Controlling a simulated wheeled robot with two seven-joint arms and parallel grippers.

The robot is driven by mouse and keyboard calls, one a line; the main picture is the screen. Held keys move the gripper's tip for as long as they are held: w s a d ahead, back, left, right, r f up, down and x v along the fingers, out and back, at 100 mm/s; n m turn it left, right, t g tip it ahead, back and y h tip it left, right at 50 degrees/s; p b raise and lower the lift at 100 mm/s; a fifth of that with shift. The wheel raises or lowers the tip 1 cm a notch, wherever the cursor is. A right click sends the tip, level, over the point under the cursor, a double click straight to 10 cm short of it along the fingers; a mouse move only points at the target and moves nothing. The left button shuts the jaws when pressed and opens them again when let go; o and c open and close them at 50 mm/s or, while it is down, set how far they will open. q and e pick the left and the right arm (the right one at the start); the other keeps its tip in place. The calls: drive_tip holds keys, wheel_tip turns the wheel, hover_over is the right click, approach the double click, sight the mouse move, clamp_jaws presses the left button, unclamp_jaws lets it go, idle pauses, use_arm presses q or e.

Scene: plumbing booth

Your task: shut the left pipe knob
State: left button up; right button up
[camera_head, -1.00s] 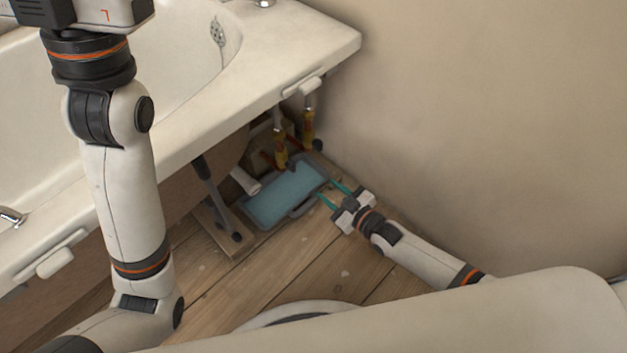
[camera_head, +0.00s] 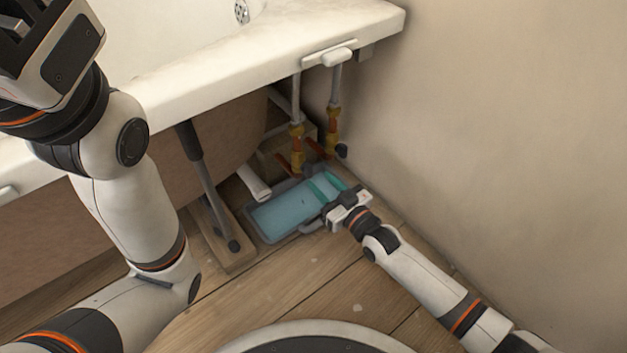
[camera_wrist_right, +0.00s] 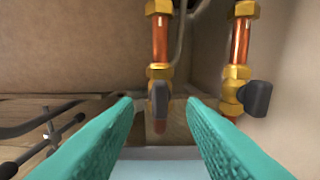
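Two copper pipes with brass fittings stand under the tub's edge. The left pipe (camera_head: 297,135) also shows in the right wrist view (camera_wrist_right: 160,40), and its dark grey knob (camera_wrist_right: 160,98) appears there straight ahead, between my fingertips in the picture. The right pipe (camera_head: 332,120) has a similar dark knob (camera_wrist_right: 257,98), pointing to the right. My right gripper (camera_head: 320,183) is open and empty, its teal fingers reaching toward the pipes. I see no contact with the left knob. My left arm is raised at the left; its gripper end (camera_head: 45,40) is cut off by the frame.
A tray with blue contents (camera_head: 262,232) lies on the floor below my right gripper. A white tube (camera_head: 254,184) and a tub leg (camera_head: 208,185) stand to its left. The tub rim (camera_head: 250,75) overhangs the pipes. A wall (camera_head: 500,130) closes the right side.

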sight(312, 172)
drive_tip(key=b+x, duration=0.1)
drive_tip(key=x, duration=0.2)
drive_tip(key=shift+w+a+f+b, duration=0.15)
drive_tip(key=shift+w+a+b, duration=0.05)
drive_tip(key=shift+w+b, duration=0.2)
drive_tip(key=shift+w+a, duration=0.2)
drive_tip(key=c, duration=0.8)
